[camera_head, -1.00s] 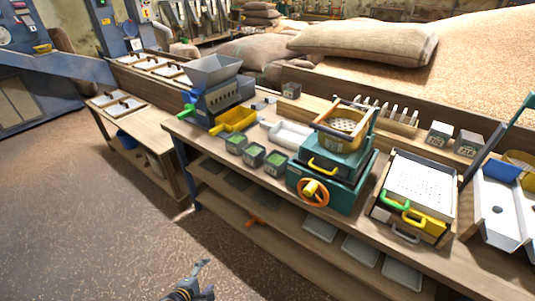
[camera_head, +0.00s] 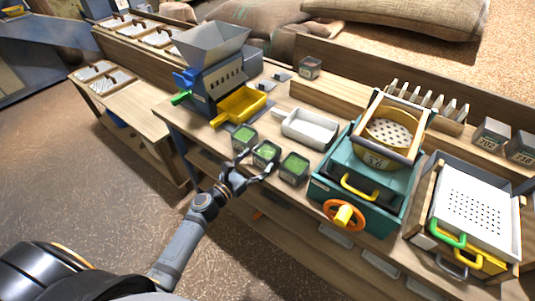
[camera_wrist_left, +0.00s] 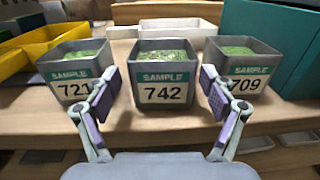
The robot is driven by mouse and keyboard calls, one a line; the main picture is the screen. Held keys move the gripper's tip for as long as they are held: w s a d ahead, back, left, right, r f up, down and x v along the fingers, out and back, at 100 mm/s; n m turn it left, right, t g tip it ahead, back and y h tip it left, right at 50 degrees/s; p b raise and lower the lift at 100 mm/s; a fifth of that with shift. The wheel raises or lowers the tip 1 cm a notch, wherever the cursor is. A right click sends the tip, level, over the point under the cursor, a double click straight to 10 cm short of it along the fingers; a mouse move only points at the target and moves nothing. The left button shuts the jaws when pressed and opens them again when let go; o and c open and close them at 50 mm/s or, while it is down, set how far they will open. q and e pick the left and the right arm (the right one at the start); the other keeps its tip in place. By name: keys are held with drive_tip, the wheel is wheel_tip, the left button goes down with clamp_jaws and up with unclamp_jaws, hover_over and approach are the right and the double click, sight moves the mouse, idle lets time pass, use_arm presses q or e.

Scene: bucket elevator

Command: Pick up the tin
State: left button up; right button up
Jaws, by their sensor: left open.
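Three grey square tins of green contents stand in a row at the bench's front edge. In the left wrist view they read SAMPLE 721 (camera_wrist_left: 75,75), 742 (camera_wrist_left: 165,93) and 709 (camera_wrist_left: 250,70). In the head view they also show, as the left tin (camera_head: 244,138), middle tin (camera_head: 265,154) and right tin (camera_head: 294,169). My left gripper (camera_head: 256,167) is open and empty, just in front of the middle tin. In the wrist view its fingers (camera_wrist_left: 159,75) frame tin 742, one on each side of its front. Contact cannot be told. My right gripper is not in view.
A yellow scoop tray (camera_head: 241,104) and a grey hopper machine (camera_head: 212,75) stand left of the tins. A white tray (camera_head: 309,130) lies behind them. A teal sieve machine (camera_head: 355,196) with an orange wheel stands close on the right.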

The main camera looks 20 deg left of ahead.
sight(274, 147)
use_arm(q)
drive_tip(key=p+x, duration=0.1)
drive_tip(key=x, duration=0.4)
drive_tip(key=shift+d, duration=0.25)
drive_tip(key=shift+s, duration=0.1)
drive_tip(key=shift+c, duration=1.2)
drive_tip(key=c, duration=0.9)
